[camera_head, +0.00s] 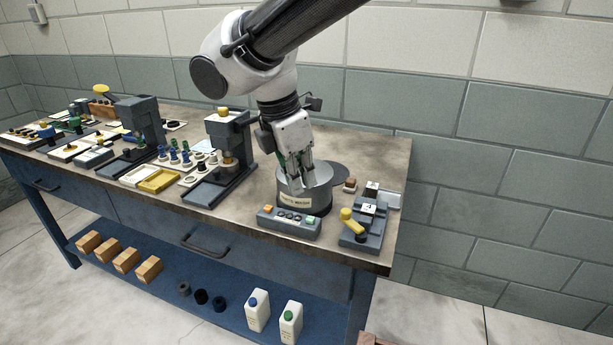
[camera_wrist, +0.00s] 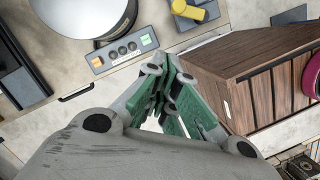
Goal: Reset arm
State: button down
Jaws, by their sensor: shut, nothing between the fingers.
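A control box (camera_head: 289,221) with buttons stands before the pot. A yellow-handled device (camera_head: 361,232) is at its right. A grey press (camera_head: 228,150) stands to the left. The wrist view shows a wooden cabinet (camera_wrist: 245,75). White bottles (camera_head: 257,309) stand on the lower shelf.

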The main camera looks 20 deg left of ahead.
jog(key=w+d+r+m+g+y, duration=0.1)
jog(key=w+d+m, duration=0.1)
jog(key=d+m, duration=0.95)
jog(key=w+d+r+m+g, duration=0.1)
jog(key=d+m, duration=0.4)
jog(key=d, duration=1.3)
jog(key=s+d+r+m+t, duration=0.1)
jog(key=s+d+m, duration=0.1)
jog(key=d, duration=0.6)
jog(key=s+d+r+m+t, duration=0.1)
jog(key=s+d+r+m, duration=0.1)
jog(key=d+m, duration=0.3)
jog(key=s+d+r+m+t, duration=0.1)
jog(key=s+d+m, duration=0.3)
jog(key=d, duration=0.9)
jog(key=shift+r+t+y, duration=0.15)
jog(key=shift+t+y, duration=0.25)
jog(key=shift+t, duration=0.2)
